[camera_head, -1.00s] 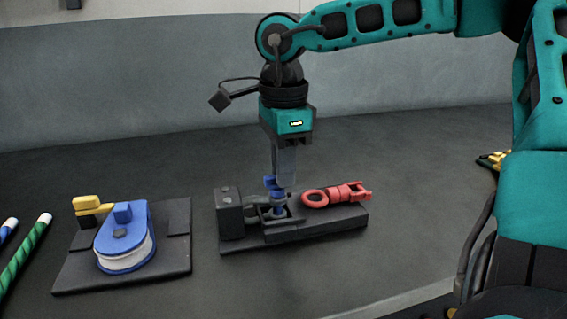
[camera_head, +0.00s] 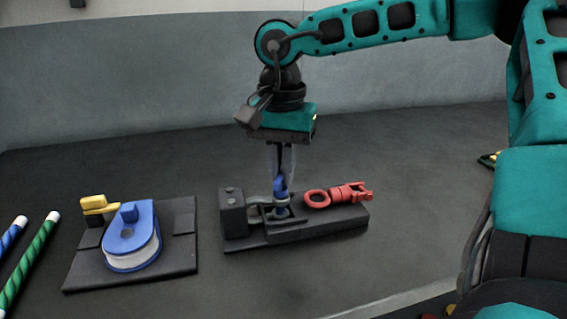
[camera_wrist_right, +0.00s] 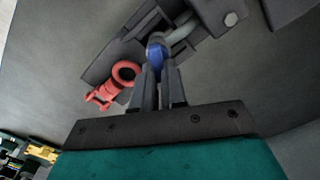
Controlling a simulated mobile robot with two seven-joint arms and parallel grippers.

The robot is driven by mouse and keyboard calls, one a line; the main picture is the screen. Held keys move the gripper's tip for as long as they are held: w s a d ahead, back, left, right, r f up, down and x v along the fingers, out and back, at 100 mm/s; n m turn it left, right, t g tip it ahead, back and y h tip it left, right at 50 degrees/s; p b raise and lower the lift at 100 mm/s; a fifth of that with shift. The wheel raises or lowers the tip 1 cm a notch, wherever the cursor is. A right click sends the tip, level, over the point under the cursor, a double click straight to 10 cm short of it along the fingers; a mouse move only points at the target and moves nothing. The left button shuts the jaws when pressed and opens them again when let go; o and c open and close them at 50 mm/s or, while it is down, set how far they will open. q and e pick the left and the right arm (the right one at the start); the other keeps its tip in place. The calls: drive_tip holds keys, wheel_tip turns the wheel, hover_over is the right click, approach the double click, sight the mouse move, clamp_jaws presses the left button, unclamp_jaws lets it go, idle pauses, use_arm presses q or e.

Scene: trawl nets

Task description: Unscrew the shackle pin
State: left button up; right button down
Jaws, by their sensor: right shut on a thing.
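The blue shackle pin (camera_head: 281,189) stands upright in the grey shackle (camera_head: 258,203), which is held on a dark fixture (camera_head: 310,228). My right gripper (camera_head: 281,180) points straight down over the pin and is shut on its top. In the right wrist view the blue pin (camera_wrist_right: 156,50) sits between the fingertips (camera_wrist_right: 157,66), with the grey shackle bow (camera_wrist_right: 184,30) beside it. The pin's lower part is hidden inside the shackle and fixture. My left gripper is not in view.
A red swivel fitting (camera_head: 338,194) lies on the right of the fixture, close to my right gripper. A blue block (camera_head: 131,237) with a yellow part (camera_head: 94,203) sits on a dark plate at left. Green (camera_head: 28,266) and blue striped rods lie at far left.

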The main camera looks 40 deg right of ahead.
drive_tip(key=n, duration=0.6)
drive_tip(key=shift+a+f+p, duration=0.2)
drive_tip(key=shift+f+p, duration=0.05)
drive_tip(key=shift+p, duration=0.15)
drive_tip(key=n, duration=0.4)
drive_tip(key=shift+a, duration=0.2)
drive_tip(key=shift+w+n+p, duration=0.1)
drive_tip(key=shift+n+p, duration=0.2)
drive_tip(key=shift+n, duration=0.7)
drive_tip(key=shift+a, duration=0.1)
drive_tip(key=c, duration=1.2)
unclamp_jaws()
drive_tip(key=shift+w, duration=0.15)
drive_tip(key=shift+r, duration=0.2)
